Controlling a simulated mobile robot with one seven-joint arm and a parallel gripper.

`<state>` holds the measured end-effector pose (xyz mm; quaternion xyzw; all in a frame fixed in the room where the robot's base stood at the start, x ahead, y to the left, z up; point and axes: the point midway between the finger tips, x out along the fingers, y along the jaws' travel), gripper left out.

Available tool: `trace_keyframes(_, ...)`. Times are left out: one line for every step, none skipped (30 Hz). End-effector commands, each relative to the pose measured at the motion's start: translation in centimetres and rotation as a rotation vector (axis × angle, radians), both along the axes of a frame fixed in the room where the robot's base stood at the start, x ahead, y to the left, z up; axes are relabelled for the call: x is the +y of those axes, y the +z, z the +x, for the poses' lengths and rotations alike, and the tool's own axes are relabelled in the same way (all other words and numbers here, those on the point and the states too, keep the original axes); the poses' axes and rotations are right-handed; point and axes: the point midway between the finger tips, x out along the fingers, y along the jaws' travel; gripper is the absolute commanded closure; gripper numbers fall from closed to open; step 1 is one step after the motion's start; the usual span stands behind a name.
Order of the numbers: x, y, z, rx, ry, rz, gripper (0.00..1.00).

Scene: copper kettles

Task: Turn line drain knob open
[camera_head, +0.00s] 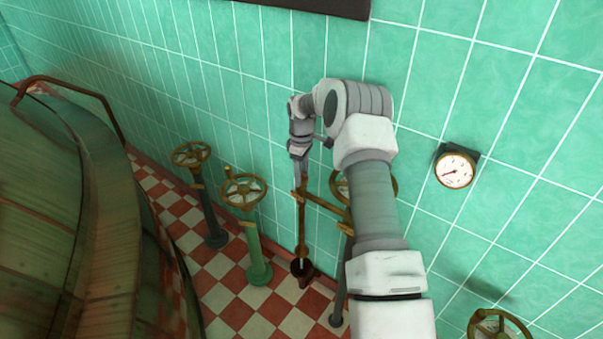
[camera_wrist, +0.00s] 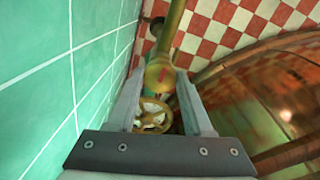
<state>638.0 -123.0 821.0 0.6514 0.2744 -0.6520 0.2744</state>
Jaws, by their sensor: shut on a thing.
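A brass knob (camera_wrist: 159,76) with a reddish mark on its face sits between the two fingertips of my gripper (camera_wrist: 161,80) in the wrist view. My gripper is shut on it. In the head view my gripper (camera_head: 299,183) reaches down beside the green tiled wall to the top of an upright brass pipe (camera_head: 301,228). The knob itself is too small or covered there to make out. I cannot tell how far the knob is turned.
A brass cross pipe (camera_head: 325,205) runs right from the upright pipe to a handwheel (camera_head: 338,188) partly hidden by my arm. A green valve post (camera_head: 253,240) and a dark one (camera_head: 209,210) stand left. A large copper kettle (camera_head: 70,220) fills the left. A gauge (camera_head: 455,170) hangs right.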

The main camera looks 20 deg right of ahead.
Motion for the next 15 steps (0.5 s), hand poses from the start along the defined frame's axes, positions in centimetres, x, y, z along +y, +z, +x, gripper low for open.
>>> trace_keyframes(-0.01,0.15,0.11,-0.004,0.016,0.0,1.0)
trace_keyframes(-0.01,0.15,0.11,-0.004,0.025,0.0,1.0)
trace_keyframes(0.0,0.15,0.11,-0.004,0.034,0.0,1.0)
trace_keyframes(0.0,0.14,0.11,-0.004,0.041,0.0,1.0)
trace_keyframes(0.0,0.14,0.11,-0.004,0.047,0.0,1.0)
trace_keyframes(0.0,0.14,0.11,-0.004,0.054,0.0,1.0)
trace_keyframes(0.0,0.14,0.11,-0.004,0.057,0.0,1.0)
trace_keyframes(0.01,0.14,0.12,-0.004,0.06,0.0,1.0)
trace_keyframes(0.01,0.14,0.12,-0.004,0.063,0.0,1.0)
trace_keyframes(0.01,0.14,0.12,-0.004,0.064,0.0,1.0)
trace_keyframes(0.01,0.14,0.12,-0.004,0.066,0.0,1.0)
trace_keyframes(0.01,0.14,0.12,-0.004,0.067,0.0,1.0)
trace_keyframes(0.01,0.14,0.12,-0.004,0.067,0.0,1.0)
trace_keyframes(0.01,0.14,0.12,-0.004,0.067,0.0,1.0)
trace_keyframes(0.01,0.14,0.12,-0.004,0.067,0.0,1.0)
